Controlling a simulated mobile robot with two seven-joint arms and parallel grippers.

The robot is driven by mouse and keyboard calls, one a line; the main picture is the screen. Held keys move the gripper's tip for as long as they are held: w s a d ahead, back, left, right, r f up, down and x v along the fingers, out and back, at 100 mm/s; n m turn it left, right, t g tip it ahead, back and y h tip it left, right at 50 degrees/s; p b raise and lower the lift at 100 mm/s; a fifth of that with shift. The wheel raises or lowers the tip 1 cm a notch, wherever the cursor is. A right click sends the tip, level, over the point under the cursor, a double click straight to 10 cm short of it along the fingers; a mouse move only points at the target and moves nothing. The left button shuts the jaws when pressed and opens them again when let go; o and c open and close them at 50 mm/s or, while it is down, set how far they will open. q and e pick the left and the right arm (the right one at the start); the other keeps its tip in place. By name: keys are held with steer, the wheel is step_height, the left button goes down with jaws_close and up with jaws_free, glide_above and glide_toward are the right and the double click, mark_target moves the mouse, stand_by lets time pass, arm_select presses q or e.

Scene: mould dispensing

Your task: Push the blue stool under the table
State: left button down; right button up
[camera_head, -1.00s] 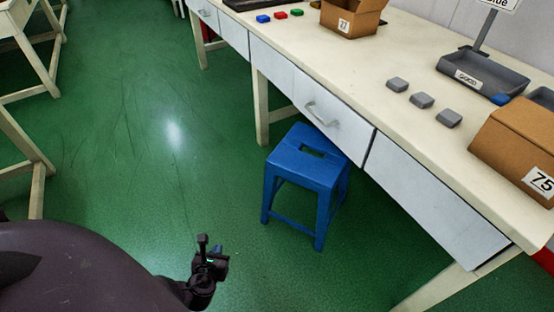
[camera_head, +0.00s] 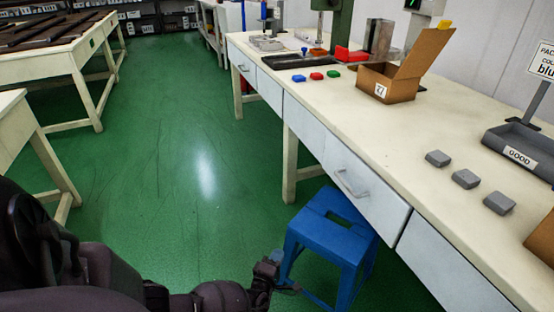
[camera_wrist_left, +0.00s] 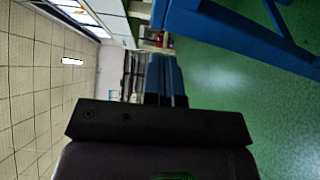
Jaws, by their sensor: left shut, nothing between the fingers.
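The blue stool (camera_head: 335,228) stands upright on the green floor. My left gripper (camera_head: 280,266) is shut and empty, low beside the stool's near left leg. I cannot tell whether it touches the leg. In the left wrist view the closed fingers (camera_wrist_left: 166,75) point away from the camera, and part of the stool (camera_wrist_left: 240,32) fills the upper right. My right gripper is not in view.
A table leg (camera_head: 290,165) stands just behind the stool on the left. The tabletop holds an open cardboard box (camera_head: 390,82), grey blocks (camera_head: 466,179) and a grey tray (camera_head: 520,152). Open green floor (camera_head: 170,150) lies to the left, with other tables beyond.

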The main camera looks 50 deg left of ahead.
mark_target(298, 234)
arm_select(q)
steer(key=w, duration=0.2)
steer(key=w+b, duration=0.1)
steer(key=w, duration=0.1)
steer(key=w+b, duration=0.1)
steer(key=w, duration=0.2)
steer(key=shift+w+a+f, duration=0.1)
steer(key=shift+a+f, duration=0.05)
steer(key=shift+a, duration=0.25)
steer(key=shift+w+d, duration=0.2)
steer(key=shift+w, duration=0.35)
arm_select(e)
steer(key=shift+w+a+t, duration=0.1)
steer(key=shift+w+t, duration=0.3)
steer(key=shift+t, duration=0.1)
